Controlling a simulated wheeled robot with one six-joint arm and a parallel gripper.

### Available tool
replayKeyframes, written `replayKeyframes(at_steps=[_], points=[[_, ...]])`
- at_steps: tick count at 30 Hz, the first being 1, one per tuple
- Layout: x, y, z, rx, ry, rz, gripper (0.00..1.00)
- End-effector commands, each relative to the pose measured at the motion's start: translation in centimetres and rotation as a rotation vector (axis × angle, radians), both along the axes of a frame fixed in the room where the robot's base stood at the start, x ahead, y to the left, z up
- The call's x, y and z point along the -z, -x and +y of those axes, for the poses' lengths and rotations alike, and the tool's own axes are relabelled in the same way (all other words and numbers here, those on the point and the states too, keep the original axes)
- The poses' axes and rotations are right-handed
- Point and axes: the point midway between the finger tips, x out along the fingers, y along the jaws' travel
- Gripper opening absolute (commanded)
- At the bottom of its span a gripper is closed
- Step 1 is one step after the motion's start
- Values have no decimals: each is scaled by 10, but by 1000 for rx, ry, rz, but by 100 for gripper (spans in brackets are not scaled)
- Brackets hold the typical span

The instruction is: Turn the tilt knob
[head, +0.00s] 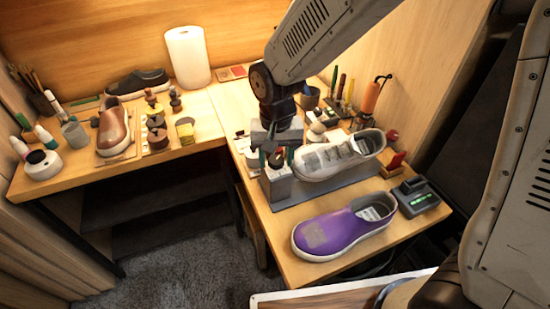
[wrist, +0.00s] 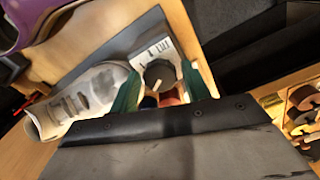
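The tilt knob is a dark round knob (wrist: 160,74) with a pale pointer mark, on the light grey end block (head: 277,185) of a shoe stand. In the head view the knob (head: 276,161) shows just under my gripper (head: 276,155). In the wrist view my gripper (wrist: 160,90) has its green fingertips apart, one on each side of the knob, with gaps visible. Whether either finger touches it is unclear. A white-grey sneaker (head: 338,157) rests on the stand to the right of the knob; it also shows in the wrist view (wrist: 85,97).
A purple shoe (head: 340,229) lies in front of the stand, and a dark device with green lights (head: 416,197) is to its right. Bottles and tools, including an orange-handled one (head: 371,97), stand behind. The left table (head: 45,183) holds more shoes and brushes.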

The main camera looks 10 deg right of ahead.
Motion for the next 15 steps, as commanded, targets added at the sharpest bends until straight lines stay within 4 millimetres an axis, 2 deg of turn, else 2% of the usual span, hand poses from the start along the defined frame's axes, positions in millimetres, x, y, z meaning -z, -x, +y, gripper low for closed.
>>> replayKeyframes(at_steps=[1,3,4,9,15], points=[[0,0,0,-1,0,0,36],[0,0,0,-1,0,0,17],[0,0,0,-1,0,0,14],[0,0,0,-33,0,0,14],[0,0,0,-265,0,0,14]])
